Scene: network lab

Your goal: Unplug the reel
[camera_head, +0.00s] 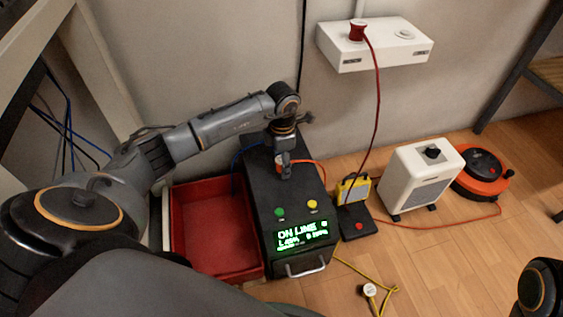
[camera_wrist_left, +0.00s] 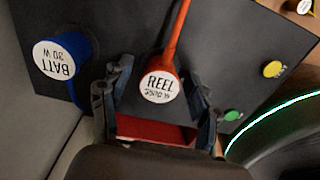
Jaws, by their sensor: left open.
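The orange REEL plug (camera_wrist_left: 160,86) with a round white label sits on top of the black power unit (camera_wrist_left: 130,25). Its orange cable runs up out of the left wrist view. My left gripper (camera_wrist_left: 156,105) is open, with one finger on each side of the plug and visible gaps between. In the head view my left gripper (camera_head: 284,168) points down over the power unit (camera_head: 292,197) and hides most of the plug; an orange cable (camera_head: 312,163) leaves it to the right. The orange reel (camera_head: 482,170) stands on the floor at right. My right gripper is not in view.
A blue BATT plug (camera_wrist_left: 62,58) sits beside the REEL plug. A red tray (camera_head: 190,232) lies left of the unit. A yellow lamp (camera_head: 353,189) and a white heater (camera_head: 420,178) stand right. A red plug (camera_head: 357,30) is in the white wall box (camera_head: 350,57).

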